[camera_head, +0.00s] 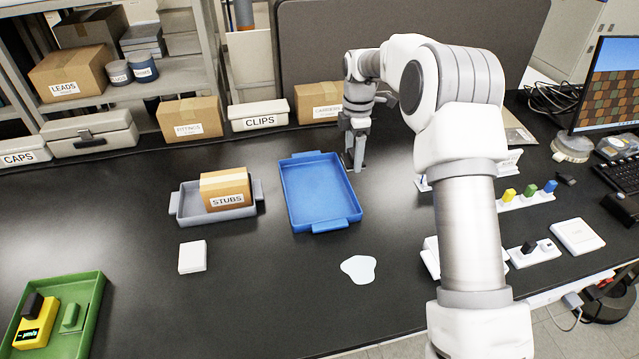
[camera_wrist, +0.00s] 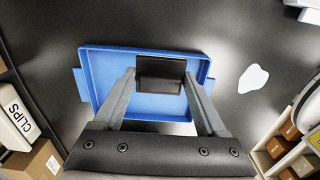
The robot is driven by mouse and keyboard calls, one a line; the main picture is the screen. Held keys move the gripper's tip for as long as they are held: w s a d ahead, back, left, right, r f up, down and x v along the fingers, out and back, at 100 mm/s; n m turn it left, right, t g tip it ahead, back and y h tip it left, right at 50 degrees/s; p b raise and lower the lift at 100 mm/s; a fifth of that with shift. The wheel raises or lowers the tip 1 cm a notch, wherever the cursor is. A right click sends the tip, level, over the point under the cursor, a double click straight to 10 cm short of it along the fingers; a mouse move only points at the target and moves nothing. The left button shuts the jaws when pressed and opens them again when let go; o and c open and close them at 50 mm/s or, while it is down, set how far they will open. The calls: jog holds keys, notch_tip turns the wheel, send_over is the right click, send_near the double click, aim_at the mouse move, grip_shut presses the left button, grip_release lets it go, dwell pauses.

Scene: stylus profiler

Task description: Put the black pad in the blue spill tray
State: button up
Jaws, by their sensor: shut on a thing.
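The black pad (camera_wrist: 160,73) is gripped between the two fingers of my gripper (camera_wrist: 160,80) in the wrist view. The blue spill tray (camera_wrist: 105,72) lies behind the pad there, and the pad overlaps the tray's floor and a long rim in the picture. In the head view the empty-looking blue spill tray (camera_head: 320,190) stands mid-table, and my gripper (camera_head: 354,163) points down by its far right corner. The pad is hard to make out in that view. The gap between pad and tray cannot be judged exactly.
A grey tray (camera_head: 183,207) with a STUBS box (camera_head: 226,190) stands left of the blue tray. A pale puddle (camera_head: 359,269) lies in front right. A CLIPS box (camera_head: 259,115) and cartons line the back. A green tray (camera_head: 90,320) is at front left.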

jog(key=p, duration=0.2)
send_over(314, 183)
notch_tip(314, 183, down, 6)
jog(key=shift+f, duration=2.35)
jog(key=o, duration=1.2)
jog(key=shift+o, duration=0.2)
jog(key=shift+r, duration=0.15)
